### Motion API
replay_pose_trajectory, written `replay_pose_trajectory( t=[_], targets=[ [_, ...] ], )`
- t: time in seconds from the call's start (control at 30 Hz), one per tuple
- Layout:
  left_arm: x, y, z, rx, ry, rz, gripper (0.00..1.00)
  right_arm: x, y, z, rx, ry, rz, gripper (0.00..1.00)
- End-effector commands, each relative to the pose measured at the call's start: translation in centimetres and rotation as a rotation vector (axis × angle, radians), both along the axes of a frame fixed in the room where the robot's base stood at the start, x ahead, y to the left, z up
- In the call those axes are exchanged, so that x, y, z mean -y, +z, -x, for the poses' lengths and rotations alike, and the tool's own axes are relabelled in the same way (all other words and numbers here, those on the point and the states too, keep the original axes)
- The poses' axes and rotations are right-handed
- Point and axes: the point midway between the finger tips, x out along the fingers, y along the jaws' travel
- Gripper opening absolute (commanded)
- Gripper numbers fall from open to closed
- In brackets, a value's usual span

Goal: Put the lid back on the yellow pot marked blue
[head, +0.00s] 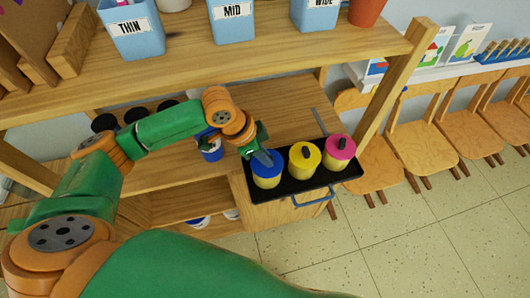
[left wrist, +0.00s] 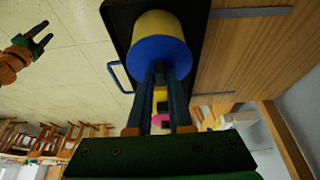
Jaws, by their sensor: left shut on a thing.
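The yellow pot with the blue lid (head: 267,181) stands at the left end of a black tray (head: 292,194). The blue lid (head: 276,158) is over the pot's mouth and looks level; I see no clear gap. My left gripper (head: 263,157) comes down from above, shut on the blue lid, its fingers hiding the knob. The left wrist view shows the blue lid (left wrist: 160,52) at my fingertips, against the yellow pot (left wrist: 158,22). My right gripper (left wrist: 42,35) shows only in the left wrist view, empty over the floor with fingers apart.
Beside it on the tray stand a yellow-lidded pot (head: 304,162) and a pink-lidded pot (head: 340,153). The tray has a blue handle (head: 314,198). A blue-and-white pot (head: 211,152) stands left on the wooden shelf. An upper shelf (head: 270,52) with blue bins is above; chairs stand right.

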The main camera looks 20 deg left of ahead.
Motion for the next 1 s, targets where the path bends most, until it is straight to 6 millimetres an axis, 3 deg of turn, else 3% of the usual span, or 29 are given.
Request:
replay_pose_trajectory(
  t=[0.3, 0.33, 0.43, 0.67, 0.8, 1.0],
  targets=[
    [0.01, -0.03, 0.01, 0.000, 0.000, 0.000, 0.00, 0.00, -0.02, 0.00, 0.000, 0.000, 0.000, 0.50],
    [0.01, -0.03, 0.01, 0.000, 0.000, 0.000, 0.24, 0.00, -0.02, 0.00, 0.000, 0.000, 0.000, 0.50],
    [0.01, -0.03, 0.01, 0.000, 0.000, 0.000, 0.51, 0.01, -0.02, 0.00, 0.000, 0.000, 0.000, 0.50],
    [0.01, -0.03, 0.01, 0.000, 0.000, 0.000, 0.53, 0.01, -0.02, 0.01, 0.000, 0.000, 0.000, 0.50],
    [0.00, -0.04, 0.01, 0.000, 0.000, 0.000, 0.83, 0.02, -0.02, 0.00, 0.000, 0.000, 0.000, 0.50],
    [0.00, -0.04, 0.01, 0.000, 0.000, 0.000, 0.83, 0.02, -0.02, 0.00, 0.000, 0.000, 0.000, 0.50]
  ],
)
